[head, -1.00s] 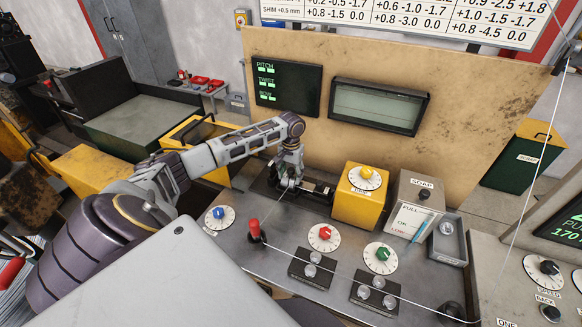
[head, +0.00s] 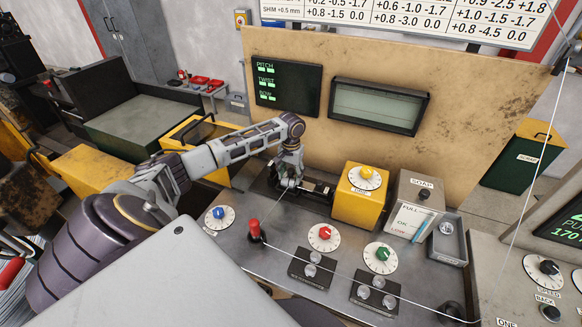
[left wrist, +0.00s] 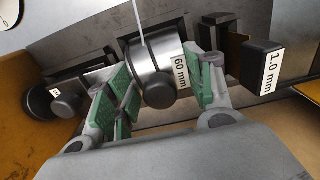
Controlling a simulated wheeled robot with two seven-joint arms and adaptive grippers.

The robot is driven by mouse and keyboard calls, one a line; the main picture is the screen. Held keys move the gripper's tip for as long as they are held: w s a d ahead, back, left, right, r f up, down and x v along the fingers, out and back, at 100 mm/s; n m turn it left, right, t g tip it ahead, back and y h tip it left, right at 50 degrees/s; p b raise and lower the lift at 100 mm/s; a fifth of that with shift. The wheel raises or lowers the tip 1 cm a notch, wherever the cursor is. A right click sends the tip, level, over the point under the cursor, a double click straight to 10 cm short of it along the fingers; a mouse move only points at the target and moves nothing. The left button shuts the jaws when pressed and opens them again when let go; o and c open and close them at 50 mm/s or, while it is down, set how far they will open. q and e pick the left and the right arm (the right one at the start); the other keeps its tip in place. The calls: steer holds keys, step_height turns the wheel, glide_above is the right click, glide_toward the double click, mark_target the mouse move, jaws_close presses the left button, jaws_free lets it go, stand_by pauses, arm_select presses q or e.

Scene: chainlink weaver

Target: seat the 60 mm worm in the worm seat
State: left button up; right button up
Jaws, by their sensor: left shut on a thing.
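The 60 mm worm (left wrist: 157,72) is a shiny metal cylinder with a "60 mm" label and a dark round knob on its end, in the middle of the left wrist view. My left gripper (left wrist: 165,90) is shut on it, with green pads on both sides. In the head view my left gripper (head: 290,182) is low over the dark fixture at the back of the bench, and the worm is too small to make out there. A dark recess (left wrist: 188,30) shows behind the worm, probably the worm seat. I cannot tell whether the worm rests fully in it.
A dark block marked "1.0 mm" (left wrist: 258,68) stands right of the worm, and a dark knob (left wrist: 66,106) sits left. A yellow box with a dial (head: 360,205) stands close right of the gripper.

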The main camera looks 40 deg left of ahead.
arm_select(q)
steer(key=o, duration=1.4)
steer(key=shift+c, duration=0.2)
steer(key=shift+r, duration=4)
